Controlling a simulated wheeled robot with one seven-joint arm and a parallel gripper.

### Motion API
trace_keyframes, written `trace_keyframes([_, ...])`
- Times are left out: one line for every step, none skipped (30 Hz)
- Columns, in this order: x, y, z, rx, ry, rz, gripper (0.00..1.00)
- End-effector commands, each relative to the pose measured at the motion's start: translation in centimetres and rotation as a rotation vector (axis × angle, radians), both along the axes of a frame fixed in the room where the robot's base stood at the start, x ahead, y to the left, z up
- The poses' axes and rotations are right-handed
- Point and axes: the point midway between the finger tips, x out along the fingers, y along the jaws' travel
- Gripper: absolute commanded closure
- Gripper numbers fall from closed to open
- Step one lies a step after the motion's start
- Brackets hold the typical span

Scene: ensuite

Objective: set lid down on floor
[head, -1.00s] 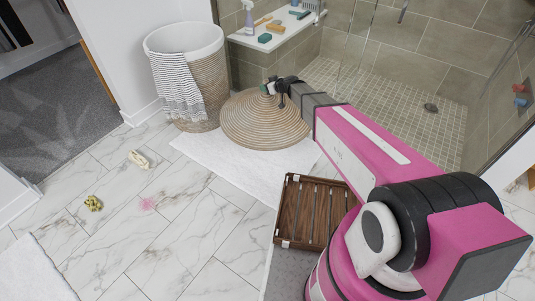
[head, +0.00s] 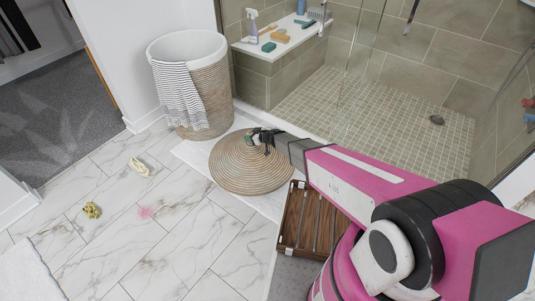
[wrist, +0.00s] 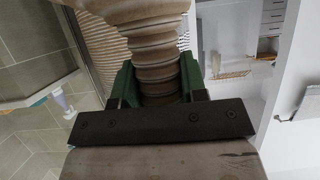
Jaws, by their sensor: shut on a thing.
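The lid (head: 248,172) is a round, woven, tan disc with a knob at its middle. In the head view it is over the white bath mat and the marble tiles, in front of the basket; I cannot tell whether it touches the floor. My gripper (head: 262,136) is at the far side of the lid in the head view. In the wrist view my gripper (wrist: 157,85) has its green fingers on both sides of the ribbed wooden knob (wrist: 158,50) and is shut on it. The lid's underside is hidden.
The open basket (head: 207,95) with a striped towel (head: 180,95) stands behind the lid. A wooden slatted mat (head: 305,222) lies to the right. A yellow crumpled thing (head: 92,210), a pale one (head: 139,167) and a pink stain (head: 145,212) are on the tiles. Glass bounds the shower.

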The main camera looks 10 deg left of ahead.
Motion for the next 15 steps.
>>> trace_keyframes([0.8, -0.5, -0.5, 0.001, 0.000, -0.001, 1.00])
trace_keyframes([1.1, -0.8, -0.8, 0.001, 0.000, -0.001, 1.00])
trace_keyframes([1.7, -1.3, -1.2, 0.001, 0.001, -0.003, 1.00])
trace_keyframes([2.1, -1.6, -1.5, 0.001, 0.000, -0.002, 1.00])
trace_keyframes([2.5, -1.9, -1.8, 0.001, 0.000, -0.002, 1.00])
trace_keyframes([3.0, -2.4, -2.2, 0.001, 0.000, -0.002, 1.00])
trace_keyframes([3.5, -2.8, -2.6, 0.002, -0.001, -0.002, 1.00])
trace_keyframes([3.9, -3.1, -2.9, 0.002, -0.001, -0.002, 1.00])
trace_keyframes([4.4, -3.6, -3.3, 0.001, 0.000, -0.002, 1.00])
trace_keyframes([4.8, -4.0, -3.7, 0.001, 0.000, -0.002, 1.00])
trace_keyframes([5.3, -4.4, -4.0, 0.001, 0.000, -0.004, 1.00])
trace_keyframes([5.8, -4.8, -4.4, 0.001, 0.000, -0.002, 1.00])
trace_keyframes([6.1, -5.1, -4.7, 0.001, 0.000, -0.001, 1.00])
trace_keyframes([6.5, -5.4, -5.0, 0.001, 0.000, -0.001, 1.00])
trace_keyframes([6.9, -5.8, -5.3, 0.001, 0.000, -0.001, 1.00])
